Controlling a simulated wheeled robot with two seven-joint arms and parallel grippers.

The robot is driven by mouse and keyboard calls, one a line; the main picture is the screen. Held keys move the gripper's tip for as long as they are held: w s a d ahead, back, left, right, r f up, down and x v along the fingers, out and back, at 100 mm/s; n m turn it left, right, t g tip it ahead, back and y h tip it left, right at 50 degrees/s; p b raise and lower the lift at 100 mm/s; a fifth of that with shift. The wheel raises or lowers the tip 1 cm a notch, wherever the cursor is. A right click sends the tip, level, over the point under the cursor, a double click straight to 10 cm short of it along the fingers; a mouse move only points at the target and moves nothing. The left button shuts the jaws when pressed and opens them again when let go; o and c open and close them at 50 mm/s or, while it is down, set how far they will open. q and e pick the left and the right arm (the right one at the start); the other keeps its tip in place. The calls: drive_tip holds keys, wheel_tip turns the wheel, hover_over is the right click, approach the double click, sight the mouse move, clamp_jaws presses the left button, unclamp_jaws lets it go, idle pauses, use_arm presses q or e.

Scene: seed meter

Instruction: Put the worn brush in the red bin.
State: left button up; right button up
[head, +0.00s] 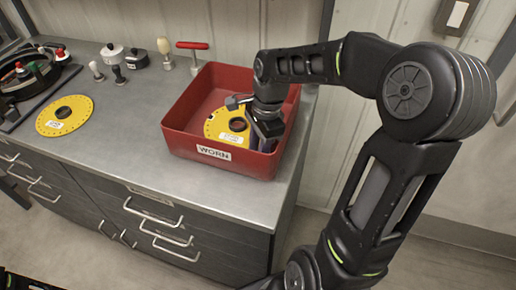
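The red bin (189,140), labelled WORN, stands near the right end of the grey counter. A yellow disc (222,123) with a dark hub and a white label lies inside it. My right gripper (264,130) reaches down into the right side of the bin, beside the disc. Its fingertips are partly hidden, and I cannot tell whether they are apart or hold anything. I cannot pick out the worn brush for certain. A small pale knobbed piece (97,71) and a dark one (118,75) stand on the counter at the left. My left gripper is not in view.
Another yellow disc (64,116) lies at the left by a round black device (26,74). A red T-handled tool (193,57), a wooden-handled piece (165,53) and two lidded pots (112,53) stand along the back. The counter's front middle is clear.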

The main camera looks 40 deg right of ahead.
drive_tip(key=shift+o, duration=0.3)
wheel_tip(320, 180, up, 12)
drive_tip(key=d, duration=0.1)
drive_tip(key=shift+s+d, duration=0.15)
drive_tip(key=shift+d, duration=0.25)
idle(0.6)
